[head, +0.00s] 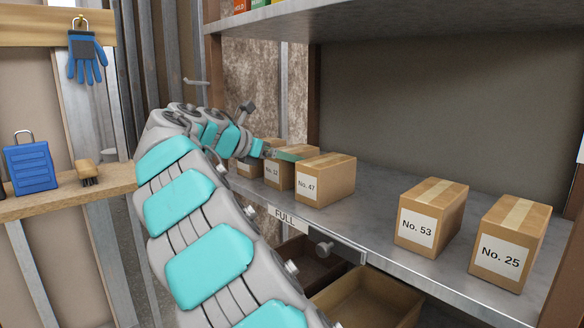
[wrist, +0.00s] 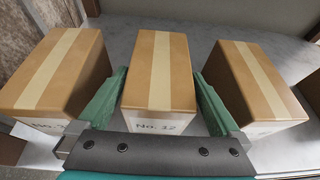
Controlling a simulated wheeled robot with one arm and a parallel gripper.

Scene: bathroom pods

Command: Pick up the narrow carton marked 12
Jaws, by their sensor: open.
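The narrow carton marked "No. 12" (wrist: 160,75) is brown with a lighter tape strip and stands upright in the middle of the wrist view. In the head view the carton (head: 279,174) is on the shelf, partly hidden by its neighbour and by my gripper (head: 277,153). In the wrist view my gripper (wrist: 158,105) is open, with one green finger on each side of the carton. A thin gap shows on the left side and a small gap on the right. Whether either finger touches the carton is hard to tell.
A carton (wrist: 62,75) stands close left of the fingers. The No. 47 carton (head: 325,180) stands close right. Cartons No. 53 (head: 431,215) and No. 25 (head: 510,240) are farther right on the metal shelf (head: 375,205). Open bins (head: 370,300) are below the shelf.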

